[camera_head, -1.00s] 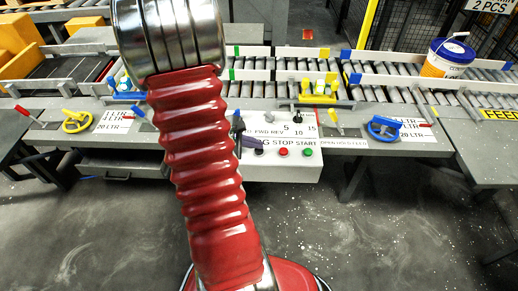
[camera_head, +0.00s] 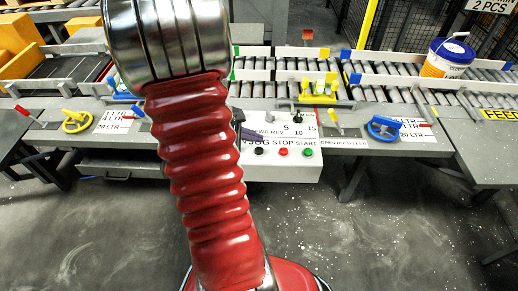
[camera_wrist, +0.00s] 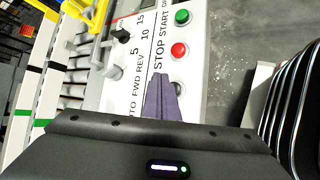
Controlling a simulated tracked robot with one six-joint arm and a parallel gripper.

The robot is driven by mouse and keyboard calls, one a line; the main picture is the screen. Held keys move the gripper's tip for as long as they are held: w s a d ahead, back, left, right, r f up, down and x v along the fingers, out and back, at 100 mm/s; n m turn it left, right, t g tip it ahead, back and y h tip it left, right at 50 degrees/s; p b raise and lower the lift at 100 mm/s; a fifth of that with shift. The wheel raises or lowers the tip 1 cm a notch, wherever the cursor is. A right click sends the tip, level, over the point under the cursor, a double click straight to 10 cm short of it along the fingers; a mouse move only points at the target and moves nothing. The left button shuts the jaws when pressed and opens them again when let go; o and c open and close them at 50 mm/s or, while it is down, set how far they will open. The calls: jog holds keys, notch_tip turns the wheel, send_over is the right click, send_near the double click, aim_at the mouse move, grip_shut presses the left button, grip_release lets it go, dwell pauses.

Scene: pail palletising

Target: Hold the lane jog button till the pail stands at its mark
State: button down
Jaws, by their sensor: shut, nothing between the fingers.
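The pail (camera_head: 447,58), white with a blue rim and an orange label, stands upright on the roller lane (camera_head: 400,95) at the right in the head view. I cannot tell which marking is its mark. The black jog button (camera_head: 259,151) is on the white control panel, left of the red stop button (camera_head: 283,151). My gripper (camera_head: 250,135) has its dark purple fingers together and empty, just above the JOG lettering. In the wrist view the fingers (camera_wrist: 162,80) point at the panel beside the STOP lettering and partly cover the jog button area; contact is not visible.
A green start button (camera_head: 307,152) is right of stop. A black selector knob (camera_head: 298,117) stands higher on the panel.

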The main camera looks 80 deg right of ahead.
jog(key=shift+r, duration=1.4)
jog(key=a, duration=0.1)
jog(key=a+f+m+y, duration=0.1)
jog(key=s+a+m, duration=0.1)
jog(key=shift+a+f+y, duration=0.3)
jog(key=shift+a+y, duration=0.05)
jog(key=shift+y, duration=0.05)
jog(key=w+a+r+m+t+y, duration=0.1)
jog(key=w+a+r+t, duration=0.25)
jog(key=w+a, duration=0.65)
jog(key=w+a+r+m+t+y, duration=0.1)
jog(key=w+a+r+m+t, duration=0.3)
jog(key=a, duration=0.9)
jog(key=w+a+r+n+t+y, duration=0.1)
jog(key=w+a+r+n+t, duration=0.1)
jog(key=a+r, duration=0.3)
jog(key=w+a+r+n+t+y, duration=0.2)
jog(key=a+r, duration=0.4)
jog(key=a, duration=0.8)
jog(key=shift+w+a+n, duration=0.2)
jog(key=shift+w+n, duration=0.45)
jog(key=shift+n, duration=0.55)
